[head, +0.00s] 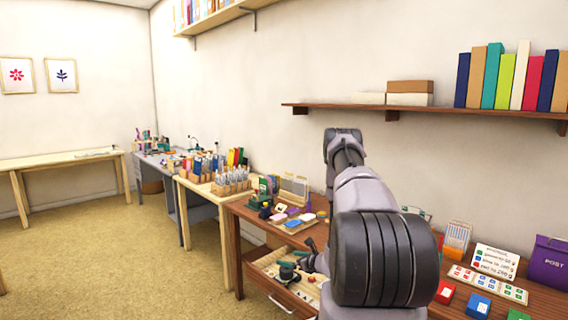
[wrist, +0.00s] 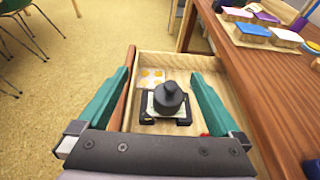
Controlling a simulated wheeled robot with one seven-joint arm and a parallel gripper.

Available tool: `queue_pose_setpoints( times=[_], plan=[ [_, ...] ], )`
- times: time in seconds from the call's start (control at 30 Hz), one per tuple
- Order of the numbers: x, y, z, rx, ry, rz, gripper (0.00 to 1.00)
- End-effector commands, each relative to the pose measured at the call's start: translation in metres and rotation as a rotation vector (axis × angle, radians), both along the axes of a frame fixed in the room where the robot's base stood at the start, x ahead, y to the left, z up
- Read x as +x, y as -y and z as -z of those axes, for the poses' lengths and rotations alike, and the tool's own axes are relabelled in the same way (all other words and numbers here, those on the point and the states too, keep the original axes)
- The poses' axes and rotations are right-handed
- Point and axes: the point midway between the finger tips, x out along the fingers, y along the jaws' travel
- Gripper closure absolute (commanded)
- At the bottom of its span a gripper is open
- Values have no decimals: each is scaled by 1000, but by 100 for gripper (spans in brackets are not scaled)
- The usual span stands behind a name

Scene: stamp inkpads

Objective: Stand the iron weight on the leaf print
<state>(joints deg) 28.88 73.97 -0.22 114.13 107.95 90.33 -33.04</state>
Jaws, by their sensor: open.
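The dark iron weight (wrist: 169,98), with a round knob on top, stands upright in the open wooden drawer (wrist: 140,126). Under it is a pale piece with black edges, mostly hidden; I cannot tell what is on it. My gripper (wrist: 161,75) is open, with its teal fingers to the left and right of the weight in the wrist view. Clear gaps show on both sides. A sheet with yellow-orange marks (wrist: 152,77) lies just behind the weight. I cannot make out a leaf print in the drawer; a framed dark leaf picture (head: 62,75) hangs on the far wall.
The drawer (head: 268,265) is pulled out from the brown wooden table (head: 243,212). Coloured inkpads (wrist: 250,32) sit on the tabletop beside it. A small red thing shows near the right finger. Open carpet (wrist: 70,80) lies left of the drawer.

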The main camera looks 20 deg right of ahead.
Motion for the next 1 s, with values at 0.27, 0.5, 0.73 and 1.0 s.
queue_pose_setpoints(
  times=[0.27, 0.5, 0.73, 1.0],
  plan=[
    [24, -96, -186, -132, 152, -478, 0],
    [-27, -172, -311, -352, 236, -873, 0],
    [-106, -214, -394, -658, 292, -1190, 0],
    [-203, -222, -455, -1121, 335, -1442, 0]
  ],
)
